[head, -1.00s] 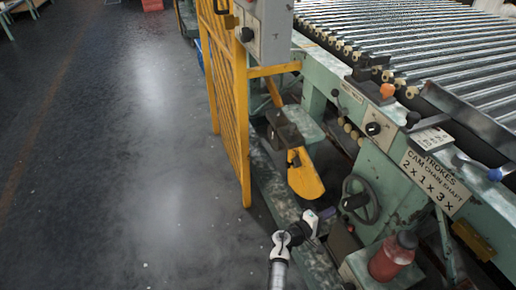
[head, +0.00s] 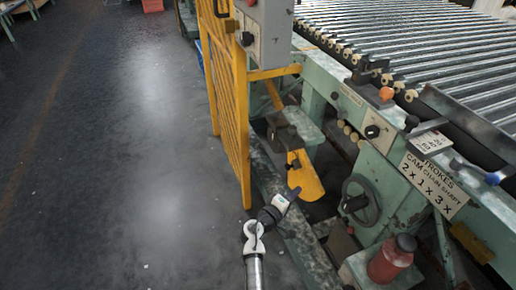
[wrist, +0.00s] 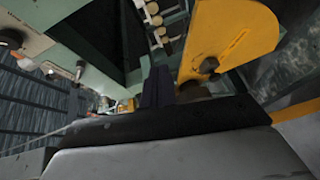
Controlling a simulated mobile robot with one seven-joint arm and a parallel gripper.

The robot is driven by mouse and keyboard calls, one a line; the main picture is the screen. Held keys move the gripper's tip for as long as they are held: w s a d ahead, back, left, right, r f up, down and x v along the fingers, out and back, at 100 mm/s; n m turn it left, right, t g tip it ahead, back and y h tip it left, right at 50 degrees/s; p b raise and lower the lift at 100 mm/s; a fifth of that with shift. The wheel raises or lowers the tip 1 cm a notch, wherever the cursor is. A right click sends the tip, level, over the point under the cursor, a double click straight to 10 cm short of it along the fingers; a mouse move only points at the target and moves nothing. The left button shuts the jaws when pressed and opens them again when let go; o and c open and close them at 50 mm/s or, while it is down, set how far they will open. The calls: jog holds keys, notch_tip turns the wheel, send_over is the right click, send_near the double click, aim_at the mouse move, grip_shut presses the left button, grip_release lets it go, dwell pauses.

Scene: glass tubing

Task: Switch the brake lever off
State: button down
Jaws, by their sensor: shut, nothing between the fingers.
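A yellow metal plate (head: 306,178), perhaps the brake lever, angles down from a dark bracket on the green machine's side. It shows large at the upper right of the wrist view (wrist: 238,38), with a round bolt on it. My gripper (head: 295,191) is at the plate's lower end in the head view. In the wrist view its dark fingers (wrist: 160,86) are together and empty, just left of the plate. I cannot tell whether they touch it. No part is clearly marked as the brake lever.
A yellow mesh guard (head: 229,100) stands left of the plate. A handwheel (head: 361,200) and a red bottle (head: 391,260) are to the right. A roller conveyor (head: 440,50) runs above. The dark floor (head: 110,170) at left is clear.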

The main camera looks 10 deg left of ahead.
jog(key=w+a+r+t+y+p, duration=0.1)
jog(key=a+r+y, duration=0.2)
jog(key=a+r, duration=0.3)
jog(key=w+a+r+t+y+p, duration=0.1)
jog(key=w+a+r+t+y, duration=0.1)
jog(key=a+r, duration=0.5)
jog(key=shift+r+t+y, duration=0.3)
jog(key=shift+r+y, duration=0.2)
jog(key=shift+r, duration=0.25)
